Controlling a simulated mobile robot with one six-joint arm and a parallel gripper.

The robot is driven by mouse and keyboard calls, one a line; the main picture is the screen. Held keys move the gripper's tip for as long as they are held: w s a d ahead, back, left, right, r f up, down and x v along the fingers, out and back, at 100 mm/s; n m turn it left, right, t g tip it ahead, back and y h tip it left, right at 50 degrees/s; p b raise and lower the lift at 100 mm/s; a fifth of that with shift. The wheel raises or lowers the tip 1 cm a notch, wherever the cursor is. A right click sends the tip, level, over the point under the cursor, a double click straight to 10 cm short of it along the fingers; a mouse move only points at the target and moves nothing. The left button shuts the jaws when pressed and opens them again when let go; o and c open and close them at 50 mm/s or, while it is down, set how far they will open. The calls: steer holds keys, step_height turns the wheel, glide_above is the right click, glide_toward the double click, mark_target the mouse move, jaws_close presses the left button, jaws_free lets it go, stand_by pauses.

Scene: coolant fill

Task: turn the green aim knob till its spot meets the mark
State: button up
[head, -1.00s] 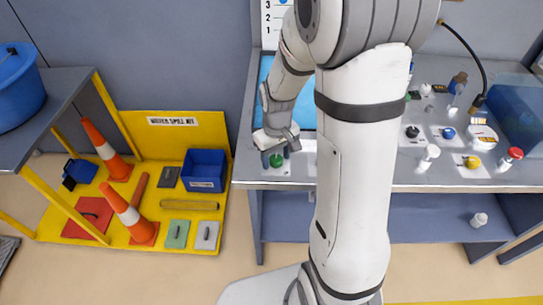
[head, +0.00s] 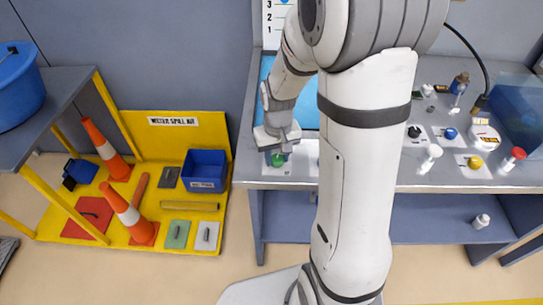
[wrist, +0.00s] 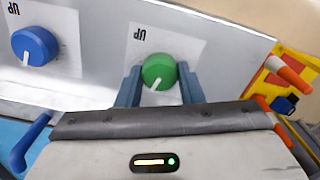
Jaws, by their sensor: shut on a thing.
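The green aim knob (wrist: 159,71) sits on a white plate with an upside-down "UP" label (wrist: 150,35) in the wrist view. A white line on the knob points toward the bottom of that view, slightly left. I cannot make out a separate mark on the plate. My gripper (wrist: 158,84) has its two blue fingers on either side of the knob, shut on it. In the head view the green knob (head: 278,160) shows at the bench's front left, under my gripper (head: 277,152), which hides part of it.
A blue knob (wrist: 35,46) on its own plate lies left of the green one in the wrist view. The bench (head: 262,178) carries several knobs and switches at the right. A yellow spill-kit stand (head: 180,225) with cones stands left of the bench.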

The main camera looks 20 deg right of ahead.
mark_target(277, 158)
steer(key=o, duration=1)
step_height(277, 158, up, 8)
steer(key=shift+f, duration=0.1)
stand_by(0.4)
